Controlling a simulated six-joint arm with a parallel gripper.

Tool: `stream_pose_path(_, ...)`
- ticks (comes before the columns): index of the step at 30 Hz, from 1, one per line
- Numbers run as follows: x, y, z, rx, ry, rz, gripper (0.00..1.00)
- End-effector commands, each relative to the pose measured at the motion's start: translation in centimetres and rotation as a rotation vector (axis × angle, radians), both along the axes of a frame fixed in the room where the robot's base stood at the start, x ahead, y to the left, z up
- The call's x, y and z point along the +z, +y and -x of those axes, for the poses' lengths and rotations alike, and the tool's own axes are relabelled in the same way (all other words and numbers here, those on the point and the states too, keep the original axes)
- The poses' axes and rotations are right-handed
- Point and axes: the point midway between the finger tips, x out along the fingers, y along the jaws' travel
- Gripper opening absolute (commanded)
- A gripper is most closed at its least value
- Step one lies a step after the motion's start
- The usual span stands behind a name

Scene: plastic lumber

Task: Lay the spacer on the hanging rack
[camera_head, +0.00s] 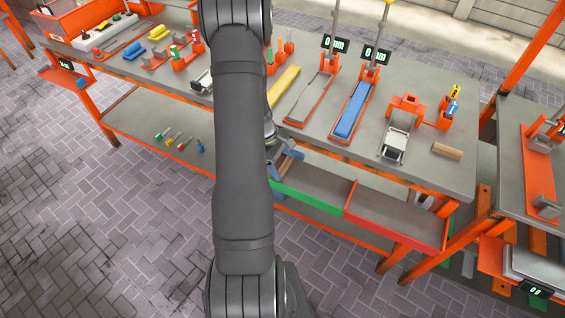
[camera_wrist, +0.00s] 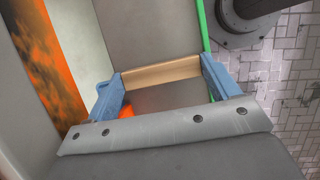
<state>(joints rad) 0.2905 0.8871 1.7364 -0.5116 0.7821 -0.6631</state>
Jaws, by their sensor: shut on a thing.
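My gripper (camera_wrist: 162,84) has blue fingers, shut on the two ends of a tan, wood-coloured bar, which I take to be the spacer (camera_wrist: 160,72). The trays under the bench edge, one green-fronted (camera_head: 305,206) and one red-fronted (camera_head: 395,228), may be the hanging rack, but I cannot be sure. A green edge (camera_wrist: 206,40) also shows in the wrist view, near the right finger.
The grey workbench (camera_head: 330,140) carries a blue bar (camera_head: 353,108), a yellow bar (camera_head: 284,85), orange fixtures (camera_head: 405,104) and a tan block (camera_head: 447,150). A lower shelf (camera_head: 150,125) holds several small coloured tools. Open paved floor lies in front.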

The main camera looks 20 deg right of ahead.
Motion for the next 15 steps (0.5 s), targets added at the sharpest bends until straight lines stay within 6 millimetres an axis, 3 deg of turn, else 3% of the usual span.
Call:
stream_pose_path(1, -1.07, 0.13, 0.28, -0.004, -0.001, -0.008, 0.60)
stream_pose_path(12, -1.33, 0.11, 0.44, -0.008, 0.000, -0.007, 0.60)
stream_pose_path(13, -1.33, 0.12, 0.45, -0.008, 0.000, -0.007, 0.85)
stream_pose_path(15, -1.34, 0.14, 0.50, -0.008, 0.001, -0.008, 0.99)
